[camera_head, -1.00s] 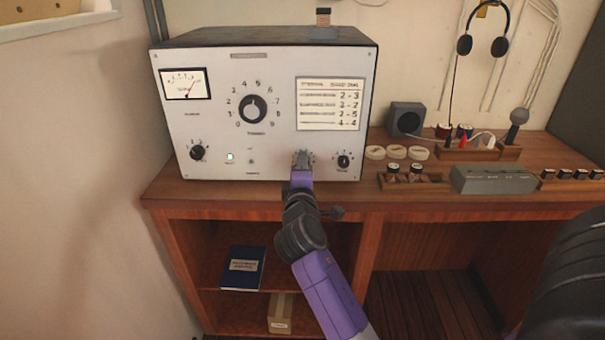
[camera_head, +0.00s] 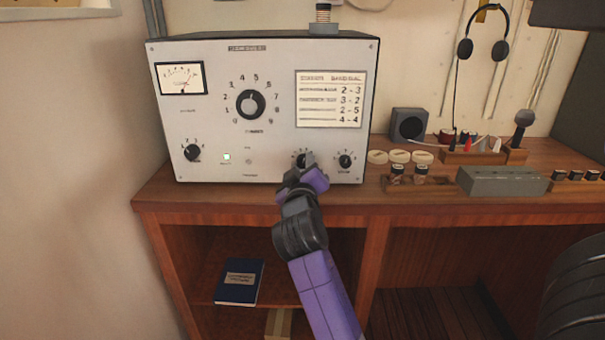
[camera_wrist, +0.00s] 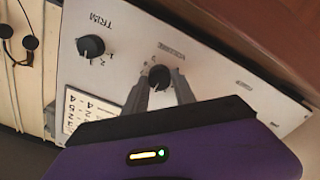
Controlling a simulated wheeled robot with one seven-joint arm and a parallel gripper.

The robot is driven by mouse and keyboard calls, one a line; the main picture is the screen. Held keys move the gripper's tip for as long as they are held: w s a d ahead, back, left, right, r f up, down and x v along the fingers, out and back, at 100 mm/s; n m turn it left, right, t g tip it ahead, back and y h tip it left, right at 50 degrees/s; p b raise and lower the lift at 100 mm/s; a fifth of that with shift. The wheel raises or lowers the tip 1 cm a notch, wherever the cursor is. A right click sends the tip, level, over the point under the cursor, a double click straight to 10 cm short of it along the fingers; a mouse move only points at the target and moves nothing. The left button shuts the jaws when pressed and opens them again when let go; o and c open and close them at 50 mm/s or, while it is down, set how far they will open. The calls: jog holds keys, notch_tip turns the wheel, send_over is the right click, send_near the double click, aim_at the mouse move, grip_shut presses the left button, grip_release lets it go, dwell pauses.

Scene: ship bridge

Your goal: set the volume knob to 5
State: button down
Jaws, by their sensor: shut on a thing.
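The volume knob (camera_wrist: 160,77) is a small dark round knob low on the white radio front. In the wrist view, which is turned upside down, a blurred label that seems to read VOLUME lies beside it. My gripper (camera_wrist: 163,86) is shut on this knob, one grey finger on each side. In the head view, my gripper (camera_head: 306,162) is at the lower right of the front panel and partly covers the knob (camera_head: 299,160). Small scale marks show above the knob, but its pointer and setting cannot be read.
A similar trim knob (camera_head: 345,160) sits close to the right, and another small knob (camera_head: 192,153) is at the lower left. A large numbered dial (camera_head: 250,104), a meter (camera_head: 180,78) and a printed card (camera_head: 330,99) are above. The wooden desk edge (camera_head: 250,202) runs below.

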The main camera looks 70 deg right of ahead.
jog(key=shift+f+m+b, duration=0.2)
jog(key=shift+m+b, duration=0.3)
jog(key=shift+m, duration=0.3)
jog(key=c, duration=1)
grip_release()
jog(key=shift+r, duration=0.1)
jog(key=shift+c, duration=0.2)
jog(key=v, duration=0.7)
jog(key=shift+a+b, duration=0.35)
